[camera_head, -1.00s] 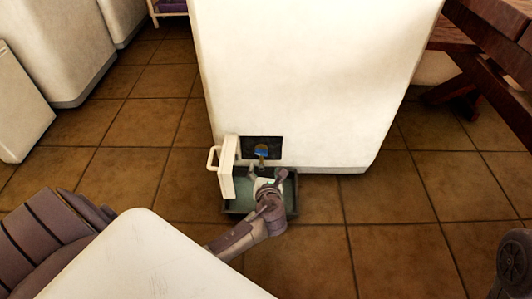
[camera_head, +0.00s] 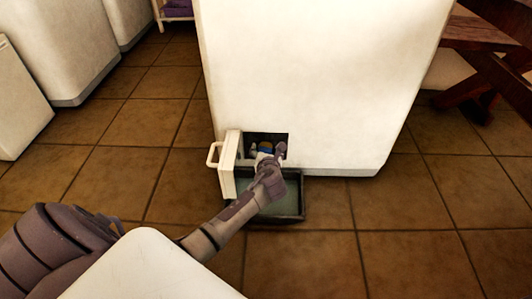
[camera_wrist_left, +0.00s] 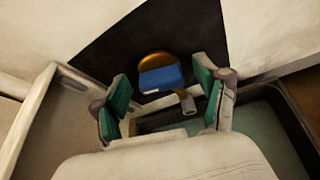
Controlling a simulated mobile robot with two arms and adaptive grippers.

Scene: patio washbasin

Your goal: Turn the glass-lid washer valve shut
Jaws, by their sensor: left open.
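The white washer (camera_head: 300,80) stands ahead with a dark recess low on its front. In the recess is the valve (camera_wrist_left: 160,78), with a blue handle and a brass-coloured round part behind it. It shows only partly in the head view (camera_head: 265,147), behind my gripper. My left gripper (camera_head: 267,153) reaches to the recess opening. In the wrist view its green-padded fingers (camera_wrist_left: 163,98) are spread, one on each side of the valve and nearer the camera, with gaps to the handle. The right gripper is not in view.
The white flap (camera_head: 230,165) with its handle stands open left of the recess. A dark-rimmed tray (camera_head: 292,212) lies on the floor below, under my forearm. Other white appliances (camera_head: 60,50) stand left. A wooden bench (camera_head: 485,60) is at the right. Tiled floor lies clear between.

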